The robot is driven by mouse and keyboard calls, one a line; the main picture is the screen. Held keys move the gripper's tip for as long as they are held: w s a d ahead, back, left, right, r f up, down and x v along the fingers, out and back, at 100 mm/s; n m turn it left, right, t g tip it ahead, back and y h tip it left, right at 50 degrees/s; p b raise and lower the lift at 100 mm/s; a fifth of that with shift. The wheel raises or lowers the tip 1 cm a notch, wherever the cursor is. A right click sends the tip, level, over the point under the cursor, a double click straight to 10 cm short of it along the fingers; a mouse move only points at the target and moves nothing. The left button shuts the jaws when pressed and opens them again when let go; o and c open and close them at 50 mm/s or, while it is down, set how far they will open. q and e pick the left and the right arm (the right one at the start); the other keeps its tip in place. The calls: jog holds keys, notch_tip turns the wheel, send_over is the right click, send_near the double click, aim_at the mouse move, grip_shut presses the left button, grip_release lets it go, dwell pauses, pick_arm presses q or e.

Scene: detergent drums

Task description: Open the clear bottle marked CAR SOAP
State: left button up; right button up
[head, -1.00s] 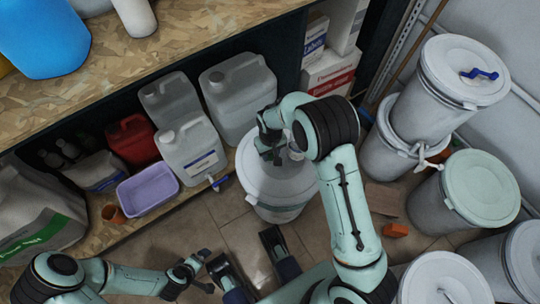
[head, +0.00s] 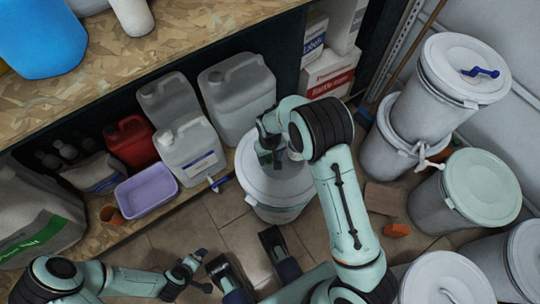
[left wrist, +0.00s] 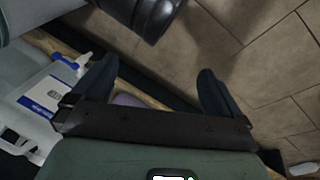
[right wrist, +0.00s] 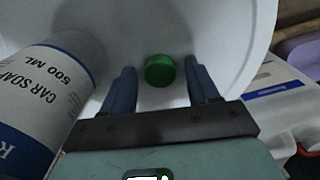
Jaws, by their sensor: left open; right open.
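The bottle marked CAR SOAP (right wrist: 50,95) has a whitish body and a blue-and-white label; it fills the left of the right wrist view, partly cut off. A round green cap (right wrist: 160,70) shows between my right gripper's two fingers, with a gap to each. It appears apart from the bottle body, against a white surface. My right gripper (head: 268,155) is open, over the white drum lid in the head view, where the arm largely hides the bottle. My left gripper (head: 204,271) is open and empty, low over the floor, away from the bottle.
The white drum (head: 275,205) stands before the shelf. Jugs (head: 190,150), a red can (head: 130,140) and a lilac tub (head: 147,191) are on the lower shelf. Stacked drums (head: 440,85) and a greenish-lidded drum (head: 480,190) crowd the right. Some floor (head: 215,225) is clear at front.

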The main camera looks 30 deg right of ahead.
aim_at(270, 158)
pick_arm(q)
jog(key=s+d+r+g+h+p, duration=0.1)
jog(key=s+d+r+p, duration=0.1)
jog(key=s, duration=0.3)
jog(key=shift+d+r+m+g+p, duration=0.35)
jog(key=shift+r+p, duration=0.2)
jog(key=shift+r, duration=0.3)
pick_arm(e)
notch_tip(270, 158, up, 12)
pick_arm(q)
jog(key=shift+s+a, duration=0.1)
jog(key=shift+s, duration=0.05)
